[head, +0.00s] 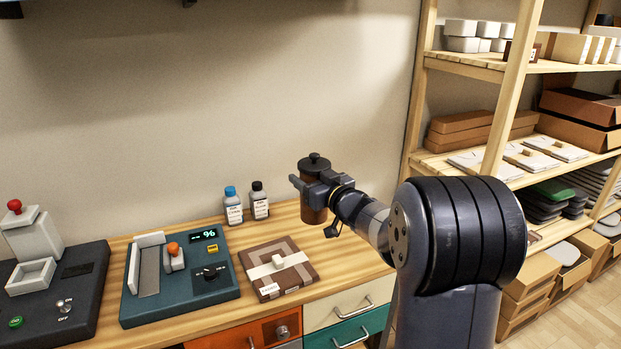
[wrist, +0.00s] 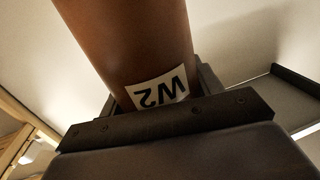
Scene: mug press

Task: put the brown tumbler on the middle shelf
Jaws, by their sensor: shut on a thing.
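The brown tumbler (head: 313,207) has a dark lid with a knob and is upright in the head view, over the back right part of the wooden bench. My gripper (head: 311,186) is shut around its upper body. I cannot tell whether its base touches the bench. In the wrist view the tumbler (wrist: 125,40) fills the top middle between the jaws, with a white "W2" label upside down. The wooden shelf rack stands at the right; its middle shelf (head: 432,165) holds brown boxes and flat white pieces.
A blue-capped bottle (head: 233,208) and a black-capped bottle (head: 259,202) stand left of the tumbler. A brown board (head: 296,251), a teal device (head: 205,290) and a dark press (head: 85,300) sit on the bench. The rack's upright post (head: 508,95) stands before the shelves.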

